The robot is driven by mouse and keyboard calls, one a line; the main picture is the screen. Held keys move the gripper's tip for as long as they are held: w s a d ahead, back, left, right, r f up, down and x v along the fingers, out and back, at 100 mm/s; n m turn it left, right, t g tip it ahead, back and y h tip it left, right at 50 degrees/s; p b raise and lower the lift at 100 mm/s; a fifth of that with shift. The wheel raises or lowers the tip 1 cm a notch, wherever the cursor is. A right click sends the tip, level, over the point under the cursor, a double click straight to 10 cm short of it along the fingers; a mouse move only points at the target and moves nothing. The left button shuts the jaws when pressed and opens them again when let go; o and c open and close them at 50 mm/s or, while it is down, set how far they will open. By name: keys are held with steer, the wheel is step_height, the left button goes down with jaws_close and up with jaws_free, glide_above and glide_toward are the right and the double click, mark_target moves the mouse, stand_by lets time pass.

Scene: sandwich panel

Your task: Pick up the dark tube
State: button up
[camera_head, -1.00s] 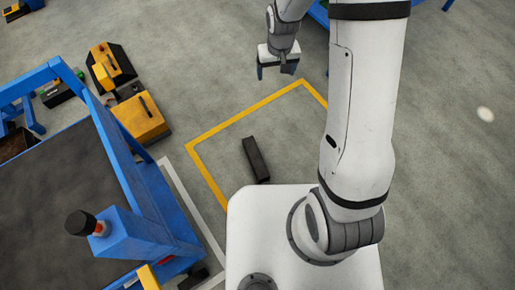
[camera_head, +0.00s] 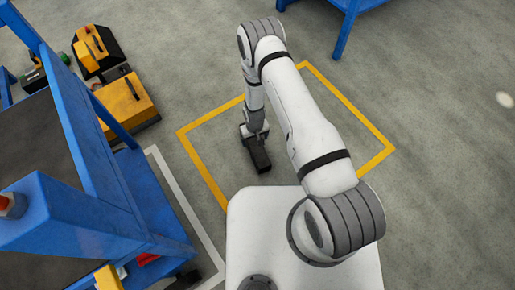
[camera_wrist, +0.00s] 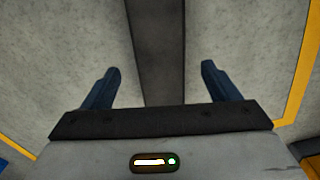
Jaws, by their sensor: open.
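The dark tube (camera_head: 262,163) is a long dark bar with flat sides, lying on the grey floor inside a yellow taped square. In the head view my gripper (camera_head: 255,133) is over its far end and hides part of it. In the wrist view the tube (camera_wrist: 157,28) runs from the top edge down between the two blue fingers of my gripper (camera_wrist: 160,72), with a gap on each side. The fingers are open and hold nothing. I cannot tell their exact height above the floor.
A blue workbench (camera_head: 68,215) with a dark top stands at the left. Yellow and black boxes (camera_head: 130,99) lie beyond it. Yellow tape (camera_head: 350,107) marks the square. A blue frame (camera_head: 343,35) stands at the top right. The floor around the tube is clear.

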mark_target(255, 143)
step_height(255, 143, down, 7)
steer(key=b, duration=0.3)
steer(key=shift+b, duration=0.3)
steer(key=shift+r, duration=0.1)
steer(key=shift+c, duration=0.3)
jaws_close()
